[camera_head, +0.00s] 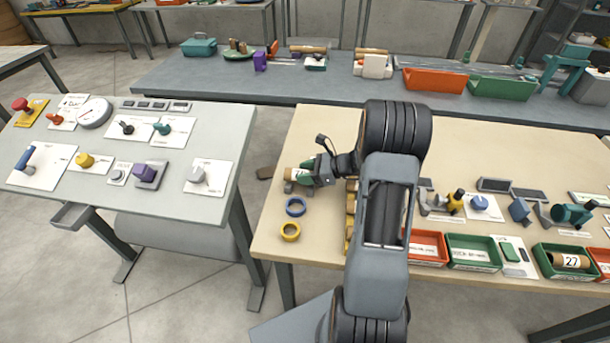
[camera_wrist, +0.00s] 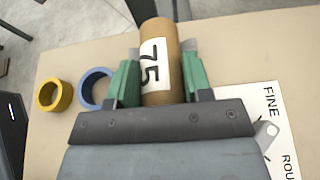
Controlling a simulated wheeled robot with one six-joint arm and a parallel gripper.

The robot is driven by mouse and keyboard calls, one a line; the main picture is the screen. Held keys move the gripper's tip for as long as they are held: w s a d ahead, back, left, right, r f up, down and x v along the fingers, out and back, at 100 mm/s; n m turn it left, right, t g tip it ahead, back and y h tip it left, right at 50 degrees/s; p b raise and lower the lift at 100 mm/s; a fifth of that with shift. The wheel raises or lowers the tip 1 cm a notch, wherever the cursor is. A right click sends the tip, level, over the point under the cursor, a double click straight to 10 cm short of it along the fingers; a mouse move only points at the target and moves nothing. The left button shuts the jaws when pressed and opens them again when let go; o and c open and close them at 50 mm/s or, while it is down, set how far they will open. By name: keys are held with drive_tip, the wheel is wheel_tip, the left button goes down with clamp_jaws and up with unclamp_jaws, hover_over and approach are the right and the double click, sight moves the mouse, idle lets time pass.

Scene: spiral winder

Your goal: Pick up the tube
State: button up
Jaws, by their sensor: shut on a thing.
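The tube (camera_wrist: 161,40) is a brown cardboard cylinder with a white label reading 75. In the wrist view it lies between the green fingers of my gripper (camera_wrist: 157,82), which are shut on it from both sides. A grey support shows beside the tube. I cannot tell whether the tube still touches it.
A blue ring (camera_head: 296,207) and a yellow ring (camera_head: 290,232) lie on the table (camera_head: 270,240) near my gripper. Orange (camera_head: 428,246) and green (camera_head: 474,252) bins stand along the front edge. A control desk (camera_head: 100,160) stands to the left, across a gap.

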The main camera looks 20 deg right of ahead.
wheel_tip(320, 180, up, 3)
drive_tip(key=shift+s+f, duration=0.1)
drive_tip(key=shift+f, duration=0.05)
drive_tip(key=s+a+r, duration=0.6)
drive_tip(key=s+r, duration=0.3)
drive_tip(key=s, duration=0.3)
drive_tip(key=shift+s+r, duration=0.2)
drive_tip(key=shift+a, duration=0.1)
